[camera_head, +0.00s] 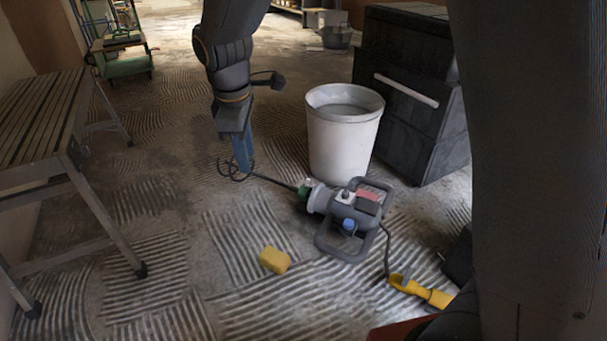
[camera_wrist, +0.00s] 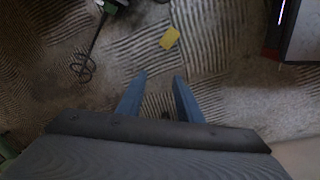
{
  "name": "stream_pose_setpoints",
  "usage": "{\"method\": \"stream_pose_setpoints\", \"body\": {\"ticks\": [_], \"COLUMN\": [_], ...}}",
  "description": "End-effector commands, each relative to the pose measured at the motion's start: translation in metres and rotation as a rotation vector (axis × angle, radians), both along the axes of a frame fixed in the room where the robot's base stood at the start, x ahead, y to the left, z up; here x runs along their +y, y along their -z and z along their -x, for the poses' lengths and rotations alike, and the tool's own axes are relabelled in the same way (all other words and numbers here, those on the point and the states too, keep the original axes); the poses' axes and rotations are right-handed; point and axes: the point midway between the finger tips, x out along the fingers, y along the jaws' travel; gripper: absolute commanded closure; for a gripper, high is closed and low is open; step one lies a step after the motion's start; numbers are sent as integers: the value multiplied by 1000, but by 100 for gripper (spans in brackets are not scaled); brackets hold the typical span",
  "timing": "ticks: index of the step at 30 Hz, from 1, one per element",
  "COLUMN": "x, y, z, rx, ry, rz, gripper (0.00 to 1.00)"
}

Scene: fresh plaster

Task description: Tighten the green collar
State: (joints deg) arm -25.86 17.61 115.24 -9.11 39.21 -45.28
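The green collar (camera_head: 304,192) sits where the thin dark shaft meets the body of a grey paddle mixer (camera_head: 350,215) lying on the floor. A wire whisk (camera_head: 236,170) is at the shaft's other end. The collar shows in the wrist view as a small green patch (camera_wrist: 113,5), cut by the top edge. My gripper (camera_head: 243,165) points down; in the head view it overlaps the whisk end, left of the collar. In the wrist view its two blue fingers (camera_wrist: 161,77) stand apart with only floor between them, and the collar is up and left of them.
A yellow sponge (camera_head: 273,260) lies in front of the mixer. A white bucket (camera_head: 342,140) and a black chest (camera_head: 412,90) stand behind it. A slatted bench (camera_head: 40,115) is at left. A yellow-ended cable (camera_head: 420,290) lies at right.

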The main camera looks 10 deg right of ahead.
Motion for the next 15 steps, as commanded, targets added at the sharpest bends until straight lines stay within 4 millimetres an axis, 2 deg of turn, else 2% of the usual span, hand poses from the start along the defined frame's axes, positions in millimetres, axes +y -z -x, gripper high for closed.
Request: {"method": "stream_pose_setpoints", "body": {"ticks": [1, 6, 8, 12, 15], "x": [-8, -38, -51, -88, -117], "y": [19, 74, 95, 152, 193], "z": [-28, -112, -139, -197, -231], "rx": [-4, -22, -24, -18, -7], "ry": [-56, -293, -376, -573, -709], "rz": [29, 133, 171, 260, 320], "gripper": [67, 67, 67, 67, 67]}}
